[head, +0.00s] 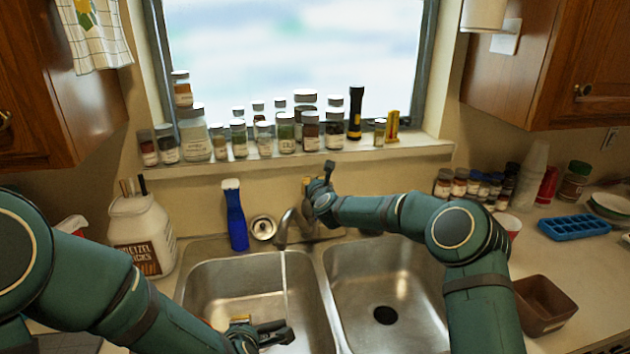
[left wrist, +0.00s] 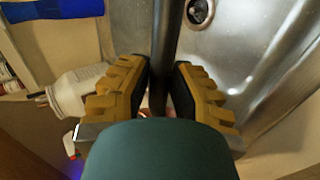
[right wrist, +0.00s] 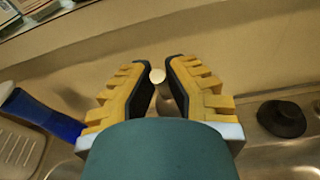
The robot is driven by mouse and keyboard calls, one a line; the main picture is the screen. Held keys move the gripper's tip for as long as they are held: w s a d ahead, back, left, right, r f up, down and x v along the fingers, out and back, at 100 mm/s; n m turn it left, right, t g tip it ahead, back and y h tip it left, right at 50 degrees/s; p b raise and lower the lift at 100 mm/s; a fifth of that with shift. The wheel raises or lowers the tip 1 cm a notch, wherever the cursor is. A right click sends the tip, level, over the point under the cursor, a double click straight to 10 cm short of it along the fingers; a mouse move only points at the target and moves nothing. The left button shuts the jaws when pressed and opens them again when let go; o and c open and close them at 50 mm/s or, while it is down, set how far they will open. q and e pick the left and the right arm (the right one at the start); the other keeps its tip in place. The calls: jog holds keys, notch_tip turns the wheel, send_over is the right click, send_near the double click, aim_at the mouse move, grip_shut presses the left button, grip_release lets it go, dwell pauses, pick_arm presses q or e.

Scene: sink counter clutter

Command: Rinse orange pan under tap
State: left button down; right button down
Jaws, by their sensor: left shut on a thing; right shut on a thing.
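The tap (head: 284,230) stands behind the double sink. A thin stream of water (head: 285,272) falls from it into the left basin (head: 215,290). My left gripper (head: 264,331) is low over the left basin. In the left wrist view my left gripper (left wrist: 166,75) is shut on a dark bar-like handle (left wrist: 168,35). The orange pan's body is not clearly visible; my left arm covers that part of the head view. My right gripper (head: 318,190) is at the tap's lever. In the right wrist view my right gripper (right wrist: 160,85) is shut around the pale-ended lever (right wrist: 157,76).
The right basin (head: 375,280) is empty, with a dark drain. A blue bottle (head: 236,215) and a pretzel jar (head: 142,235) stand left of the tap. Many spice jars line the sill. A brown container (head: 543,303) and a blue ice tray (head: 573,227) are on the right counter.

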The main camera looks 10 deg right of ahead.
jog(key=shift+w+r+g+p, duration=0.15)
jog(key=shift+w+g+p, duration=0.15)
jog(key=shift+p, duration=0.2)
jog(key=c, duration=1)
grip_release()
jog(key=shift+a, duration=0.1)
jog(key=shift+o, duration=0.2)
jog(key=shift+s, duration=0.1)
jog(key=v, duration=1.2)
